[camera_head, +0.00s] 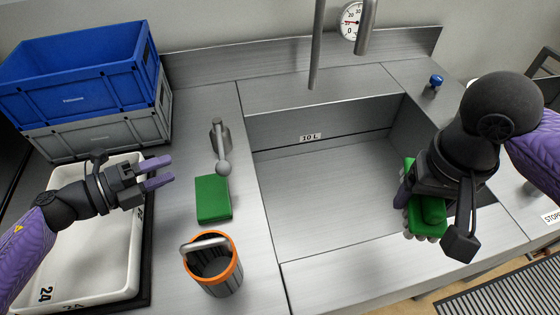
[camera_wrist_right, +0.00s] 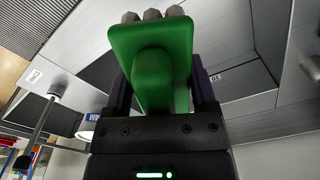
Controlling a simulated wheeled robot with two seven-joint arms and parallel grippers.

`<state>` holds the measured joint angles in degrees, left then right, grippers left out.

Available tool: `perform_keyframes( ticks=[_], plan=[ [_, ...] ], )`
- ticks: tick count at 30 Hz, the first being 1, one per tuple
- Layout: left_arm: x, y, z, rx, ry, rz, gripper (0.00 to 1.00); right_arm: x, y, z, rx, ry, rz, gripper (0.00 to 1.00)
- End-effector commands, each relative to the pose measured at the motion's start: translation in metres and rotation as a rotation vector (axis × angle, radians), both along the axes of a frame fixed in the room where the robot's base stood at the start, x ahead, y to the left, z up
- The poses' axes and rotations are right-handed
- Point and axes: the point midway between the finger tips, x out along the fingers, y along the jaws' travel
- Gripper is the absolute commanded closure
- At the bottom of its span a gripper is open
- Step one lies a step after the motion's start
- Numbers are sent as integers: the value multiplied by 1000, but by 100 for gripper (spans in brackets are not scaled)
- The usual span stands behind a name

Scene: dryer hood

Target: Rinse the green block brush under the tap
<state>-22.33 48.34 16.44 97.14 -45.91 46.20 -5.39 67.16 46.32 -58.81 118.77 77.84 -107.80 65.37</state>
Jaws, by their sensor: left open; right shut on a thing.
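The green block brush (camera_head: 430,212) is in my right gripper (camera_head: 412,192), over the right front edge of the sink (camera_head: 330,190). Its green body and grey bristle tufts show partly below the gripper. In the right wrist view the brush (camera_wrist_right: 152,60) sits between the two fingers, with grey tufts at its far edge. The tap's grey spout (camera_head: 367,28) hangs at the top, behind and left of the brush and apart from it. No water is visible. My left gripper (camera_head: 157,172) is open and empty over the white tray's right edge.
A green block (camera_head: 213,198), an orange-rimmed cup (camera_head: 212,268) and a grey lever-like fitting (camera_head: 221,145) stand on the left counter. Blue and grey crates (camera_head: 80,75) stand behind the white tray (camera_head: 85,265). A blue knob (camera_head: 436,81) is back right. The sink basin looks empty.

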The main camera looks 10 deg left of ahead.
Motion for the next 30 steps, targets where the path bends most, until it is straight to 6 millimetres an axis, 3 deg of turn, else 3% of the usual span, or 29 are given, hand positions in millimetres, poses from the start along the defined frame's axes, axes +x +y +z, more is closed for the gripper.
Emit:
perform_keyframes(
  ticks=[1, 5, 12, 18, 30],
  plan=[
    [0, 0, -13, 0, 4, 0, 47, 0, 0, -13, 0, 1, 0, 91],
    [10, -9, -14, -1, 1, -1, 47, 1, 0, -14, 0, -1, 0, 91],
    [58, -50, -23, -2, -2, 1, 47, 1, 0, -22, 0, 2, 0, 91],
    [82, -71, -29, -1, 1, 1, 47, 1, 0, -25, 0, 4, 0, 91],
    [89, -78, -31, 0, 3, 1, 49, 1, 0, -25, 0, 4, 0, 91]
  ],
)
